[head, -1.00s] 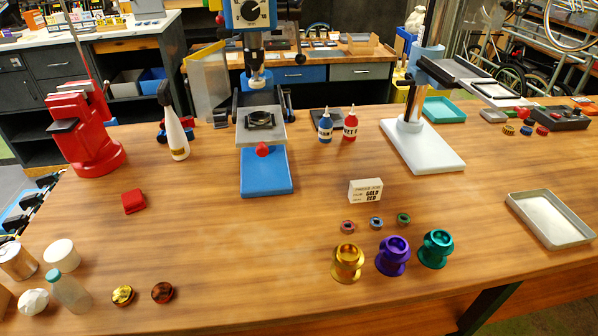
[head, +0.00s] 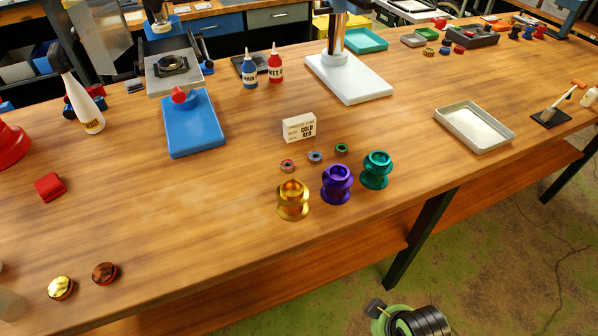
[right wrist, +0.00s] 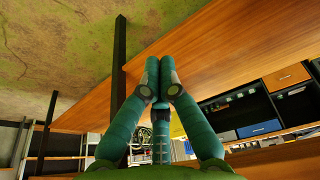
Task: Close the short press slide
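The short press has a blue base (head: 194,128) and stands at the upper left of the head view. Its slide is a grey plate (head: 158,88) with a dark round-edged piece (head: 172,64) on top and a red knob (head: 180,97) at its front end. The slide sticks out toward me over the blue base. The top of the press is cut off by the frame. My right gripper (right wrist: 160,62) shows in the right wrist view with its green fingers together and nothing visible between them. It is away from the press. My left gripper is not in view.
A taller press with a white base (head: 350,80) stands right of the short press. Blue (head: 250,74) and red (head: 275,70) bottles stand between them. A white spray bottle (head: 88,112) stands to the left. Gold, purple and teal hubs (head: 337,185) sit near the front edge. Wood before the slide is clear.

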